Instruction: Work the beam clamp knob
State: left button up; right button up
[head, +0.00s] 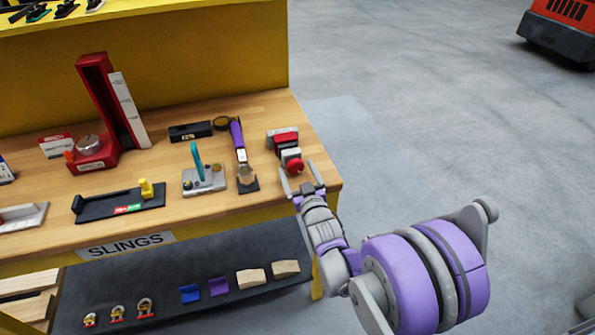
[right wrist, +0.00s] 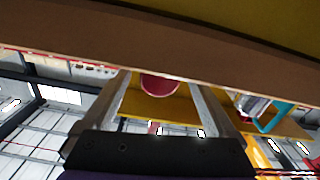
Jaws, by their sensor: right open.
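The beam clamp (head: 284,140) is a small red and grey device near the right end of the wooden bench. Its round red knob (head: 295,165) faces the front edge. My right gripper (head: 299,174) is open at the bench's front edge, its two fingers on either side of the knob's near side. In the right wrist view the red knob (right wrist: 158,86) shows between the two spread fingers, partly cut off by a brown edge above. I cannot tell whether the fingers touch it. My left gripper is not in view.
The wooden bench (head: 224,112) holds a purple-handled tool (head: 239,139), a grey plate with a teal lever (head: 204,178), and a red stand (head: 96,150) to the left. A dark lower shelf (head: 205,265) carries small parts.

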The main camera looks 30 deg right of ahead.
jog(key=c, duration=1.3)
jog(key=shift+m, duration=0.3)
jog(key=shift+c, duration=0.3)
jog(key=o, duration=1.4)
jog(key=shift+c, duration=0.2)
jog(key=shift+s, duration=0.15)
jog(key=v, duration=1)
jog(key=shift+s+a+b, duration=0.2)
jog(key=shift+s+b, duration=0.05)
jog(key=shift+b, duration=0.1)
